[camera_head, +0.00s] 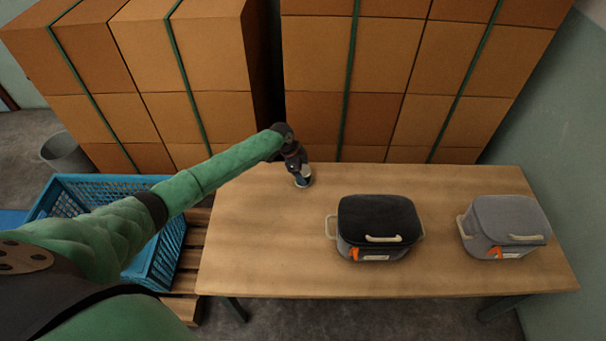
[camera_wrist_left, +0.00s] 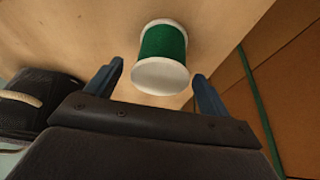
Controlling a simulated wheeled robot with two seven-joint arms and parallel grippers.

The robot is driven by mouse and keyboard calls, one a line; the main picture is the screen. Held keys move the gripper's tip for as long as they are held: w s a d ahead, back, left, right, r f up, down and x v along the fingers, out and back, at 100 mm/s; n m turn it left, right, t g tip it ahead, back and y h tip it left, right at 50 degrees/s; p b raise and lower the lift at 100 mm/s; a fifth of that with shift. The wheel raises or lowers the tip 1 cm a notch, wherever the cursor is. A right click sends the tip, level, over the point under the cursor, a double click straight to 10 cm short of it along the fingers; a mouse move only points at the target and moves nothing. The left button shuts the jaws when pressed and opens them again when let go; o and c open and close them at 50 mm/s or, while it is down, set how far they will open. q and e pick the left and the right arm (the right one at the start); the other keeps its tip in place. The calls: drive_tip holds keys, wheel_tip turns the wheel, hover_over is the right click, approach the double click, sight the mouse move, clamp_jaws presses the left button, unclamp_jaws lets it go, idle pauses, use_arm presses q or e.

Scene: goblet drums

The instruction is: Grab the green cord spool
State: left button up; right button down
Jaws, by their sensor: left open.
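The green cord spool (camera_wrist_left: 162,45), green cord between white round ends, stands on the wooden table in the left wrist view. My left gripper (camera_wrist_left: 158,80) is open, with one blue finger to each side of the spool's near white end; I cannot tell whether the fingers touch it. In the head view my left gripper (camera_head: 302,184) is over the back part of the table, and only a small pale bit of the spool shows beneath it. My right gripper is not in view.
A black-lidded container (camera_head: 377,222) and a grey-lidded container (camera_head: 508,221) stand on the table (camera_head: 270,255) to the right. A blue crate (camera_head: 165,258) is at the left, on a pallet. Stacked cardboard boxes (camera_head: 320,120) stand behind the table. The table's front left is clear.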

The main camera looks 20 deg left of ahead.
use_arm(q)
drive_tip(key=shift+d+f, duration=0.1)
drive_tip(key=shift+f, duration=0.15)
drive_tip(key=c, duration=1.1)
drive_tip(key=shift+o, duration=0.2)
drive_tip(key=shift+r, duration=0.1)
